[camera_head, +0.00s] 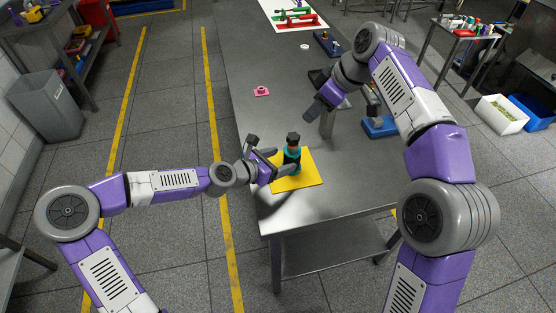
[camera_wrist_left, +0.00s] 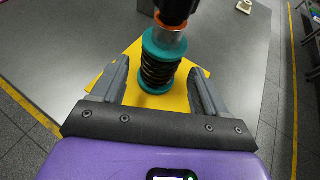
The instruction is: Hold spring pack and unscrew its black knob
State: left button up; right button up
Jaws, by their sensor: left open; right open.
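The spring pack (camera_head: 292,158) stands upright on a yellow mat (camera_head: 308,178) near the table's front end. It has teal collars, a dark coil and a black knob (camera_head: 293,138) on top. In the left wrist view the spring pack (camera_wrist_left: 160,62) shows its teal flanges and an orange ring below the black knob (camera_wrist_left: 176,8), which the frame's top edge cuts off. My left gripper (camera_head: 276,163) is open, its fingers on either side of the spring pack, with gaps showing in the wrist view (camera_wrist_left: 158,85). My right gripper (camera_head: 318,108) is open and empty, above the table behind the spring pack.
A pink part (camera_head: 262,91) lies on the table further back. A blue-based device (camera_head: 380,127) stands right of the mat under my right arm. A white sheet with red and green parts (camera_head: 296,17) is at the far end.

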aim_at(296, 155)
pick_arm(q)
jog(key=x, duration=0.7)
jog(key=shift+w+d, duration=0.2)
jog(key=shift+d, duration=0.05)
jog(key=c, duration=1.2)
jog(key=shift+o, duration=0.2)
